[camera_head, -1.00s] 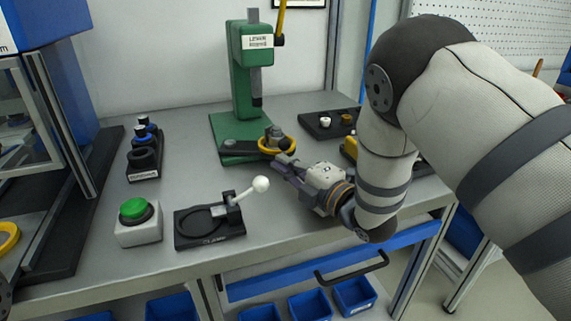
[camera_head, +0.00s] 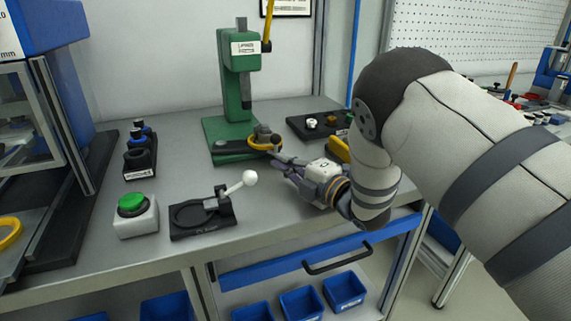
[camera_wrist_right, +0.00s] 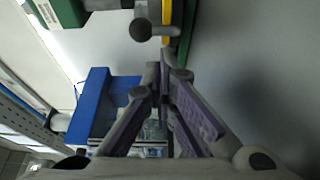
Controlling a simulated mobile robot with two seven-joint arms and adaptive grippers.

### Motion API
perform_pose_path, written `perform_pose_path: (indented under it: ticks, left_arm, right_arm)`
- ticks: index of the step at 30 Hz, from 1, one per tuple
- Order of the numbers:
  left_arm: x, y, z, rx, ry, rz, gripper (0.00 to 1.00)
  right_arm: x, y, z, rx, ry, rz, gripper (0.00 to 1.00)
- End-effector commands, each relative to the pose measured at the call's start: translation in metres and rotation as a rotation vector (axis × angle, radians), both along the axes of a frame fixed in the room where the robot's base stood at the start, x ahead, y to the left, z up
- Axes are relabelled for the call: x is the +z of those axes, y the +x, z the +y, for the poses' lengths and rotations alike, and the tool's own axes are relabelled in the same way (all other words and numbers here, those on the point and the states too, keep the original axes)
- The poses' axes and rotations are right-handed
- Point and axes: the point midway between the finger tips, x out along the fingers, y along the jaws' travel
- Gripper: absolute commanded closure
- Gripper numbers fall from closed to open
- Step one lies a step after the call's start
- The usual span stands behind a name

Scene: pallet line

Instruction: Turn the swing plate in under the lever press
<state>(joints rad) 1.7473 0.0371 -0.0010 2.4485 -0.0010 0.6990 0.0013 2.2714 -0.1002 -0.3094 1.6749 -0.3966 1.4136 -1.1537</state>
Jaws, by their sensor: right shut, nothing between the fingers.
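The green lever press (camera_head: 238,85) stands at the back of the bench on its green base. The swing plate (camera_head: 238,144) lies low at the press, with a yellow ring (camera_head: 253,143) and a grey piece (camera_head: 262,132) at its right end. A dark round knob (camera_head: 276,140) sits at that end; it also shows in the right wrist view (camera_wrist_right: 141,29). The ring lies to the right of the press ram, not under it. My right gripper (camera_head: 276,160) is shut and empty, its fingertips just in front of the knob. Contact cannot be told. My left gripper is out of view.
A clamp with a white-knobbed lever (camera_head: 205,213), a green button box (camera_head: 135,214) and a black holder (camera_head: 140,158) stand to the left. A black tray (camera_head: 318,124) with small parts lies behind my right arm. Bench between clamp and press is clear.

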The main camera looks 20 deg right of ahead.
Motion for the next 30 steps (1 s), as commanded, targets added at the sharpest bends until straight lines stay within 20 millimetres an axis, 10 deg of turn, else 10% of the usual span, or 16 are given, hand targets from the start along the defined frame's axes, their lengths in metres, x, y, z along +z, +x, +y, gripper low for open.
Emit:
perform_pose_path:
  ticks: [12, 24, 30]
  left_arm:
    - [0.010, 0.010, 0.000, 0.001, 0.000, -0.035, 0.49]
    - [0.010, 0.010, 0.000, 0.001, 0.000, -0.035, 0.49]
    - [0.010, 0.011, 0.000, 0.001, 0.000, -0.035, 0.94]
  right_arm:
    - [0.001, -0.077, -0.047, -0.002, -0.001, 0.002, 1.00]
    - [0.000, -0.085, -0.052, -0.002, -0.001, 0.002, 1.00]
    - [-0.003, -0.086, -0.052, -0.007, 0.006, 0.014, 1.00]
